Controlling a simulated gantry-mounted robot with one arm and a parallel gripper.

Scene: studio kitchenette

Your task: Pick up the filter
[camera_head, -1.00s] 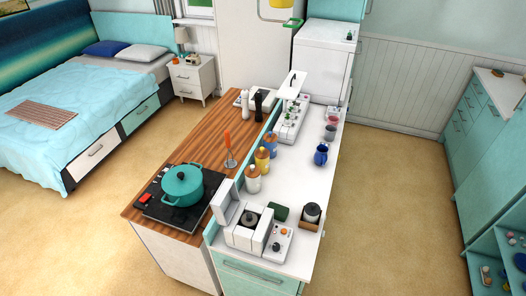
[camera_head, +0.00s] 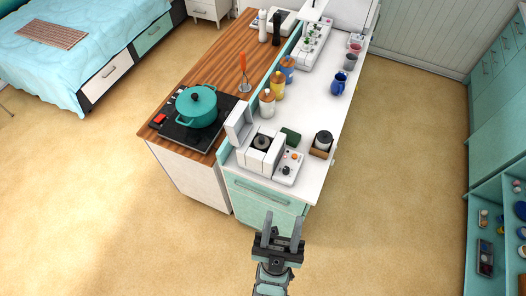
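My gripper (camera_head: 282,217) is at the bottom centre, in front of the counter's near end. Its two fingers are apart with nothing between them. A white appliance (camera_head: 254,157) with its lid raised stands at the near end of the white counter. A dark round piece (camera_head: 261,142) sits in its top opening; it may be the filter, but I cannot tell for certain. A white jar with a black top (camera_head: 323,140) stands in a brown holder (camera_head: 319,153) to the right. My gripper is apart from all of these.
A teal pot (camera_head: 195,106) sits on a black hob (camera_head: 172,134). Several bottles stand along the counter's left edge. A dark green block (camera_head: 290,136) lies behind a white control box (camera_head: 288,168). A blue mug (camera_head: 338,82) is farther back. Floor is clear on both sides.

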